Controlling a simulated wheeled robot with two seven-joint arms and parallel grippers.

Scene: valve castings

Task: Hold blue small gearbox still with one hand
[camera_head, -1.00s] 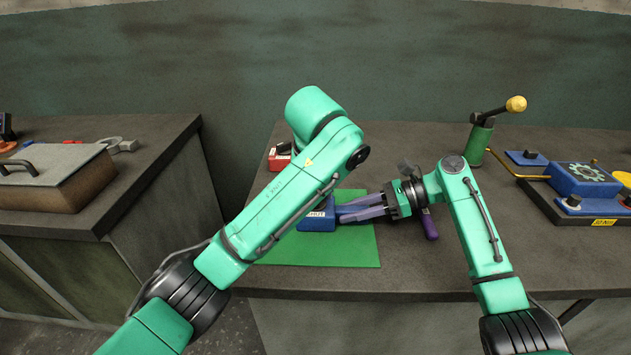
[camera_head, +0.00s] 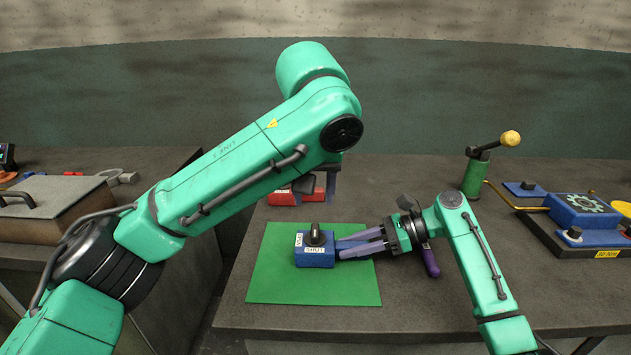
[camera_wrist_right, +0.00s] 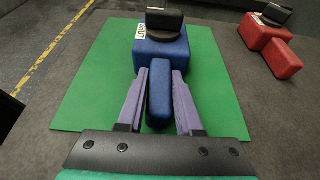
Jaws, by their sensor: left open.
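The blue small gearbox (camera_head: 314,257) sits upright on the green mat (camera_head: 300,289), with a black knob on top and a white label. In the right wrist view the blue small gearbox (camera_wrist_right: 160,50) has a blue bar pointing toward me. My right gripper (camera_head: 362,245) has its purple fingers on both sides of this bar, closed on it. My left gripper (camera_head: 317,192) is open above and behind the mat, near a red block (camera_head: 284,198). My left arm partly hides it.
The red block also shows in the right wrist view (camera_wrist_right: 281,58). A purple-handled thing (camera_head: 430,262) lies beside my right wrist. A green post with a yellow-knobbed lever (camera_head: 474,177) and a blue gear-marked unit (camera_head: 585,208) stand at right. The mat's front is clear.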

